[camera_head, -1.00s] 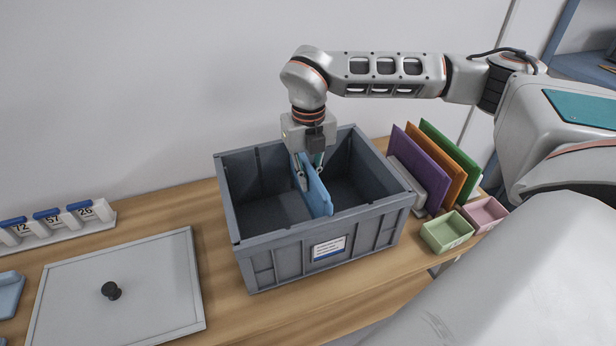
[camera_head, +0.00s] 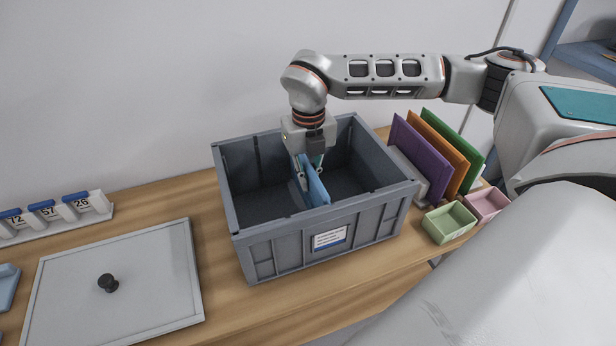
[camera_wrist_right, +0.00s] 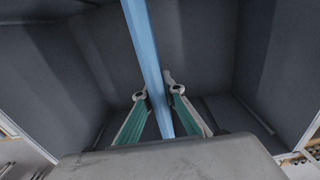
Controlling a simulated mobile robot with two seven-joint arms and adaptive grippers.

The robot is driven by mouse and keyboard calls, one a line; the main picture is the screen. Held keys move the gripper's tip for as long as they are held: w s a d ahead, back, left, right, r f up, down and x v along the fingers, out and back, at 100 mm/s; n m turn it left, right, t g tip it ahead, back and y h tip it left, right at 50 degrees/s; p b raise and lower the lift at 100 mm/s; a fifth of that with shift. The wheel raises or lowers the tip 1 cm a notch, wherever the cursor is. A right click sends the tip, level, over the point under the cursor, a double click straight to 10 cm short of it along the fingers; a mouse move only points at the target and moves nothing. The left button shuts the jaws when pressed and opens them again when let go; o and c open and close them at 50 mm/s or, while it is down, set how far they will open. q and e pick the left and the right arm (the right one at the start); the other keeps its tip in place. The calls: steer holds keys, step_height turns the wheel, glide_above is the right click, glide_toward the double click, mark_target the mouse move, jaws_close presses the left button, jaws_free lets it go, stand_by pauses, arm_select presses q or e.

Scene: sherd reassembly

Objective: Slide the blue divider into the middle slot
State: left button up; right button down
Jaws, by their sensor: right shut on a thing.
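The blue divider (camera_head: 316,188) stands upright inside the grey crate (camera_head: 290,250), near its middle, running from front to back. My right gripper (camera_head: 309,172) is shut on the divider's top part and reaches down inside the crate. In the right wrist view the divider (camera_wrist_right: 148,60) passes between the two teal-padded fingers of the right gripper (camera_wrist_right: 157,110). The crate walls carry upright slot ribs. The divider's lower edge is hidden by the crate's front wall, so I cannot tell how deep it sits in the slot. My left gripper is not in view.
Purple (camera_head: 419,158), orange (camera_head: 440,153) and green (camera_head: 460,150) panels stand in a rack right of the crate. Small green (camera_head: 449,222) and pink (camera_head: 487,204) bins sit before it. A grey knobbed lid (camera_head: 150,290) lies left. Numbered tags (camera_head: 50,214) stand at the back left.

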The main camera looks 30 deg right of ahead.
mark_target(308, 164)
steer(key=shift+f+b, duration=0.5)
steer(key=shift+f, duration=0.75)
steer(key=c, duration=2.1)
jaws_free()
steer(key=shift+c, duration=0.2)
steer(key=shift+o, duration=0.5)
step_height(308, 164, up, 12)
steer(key=shift+r, duration=0.1)
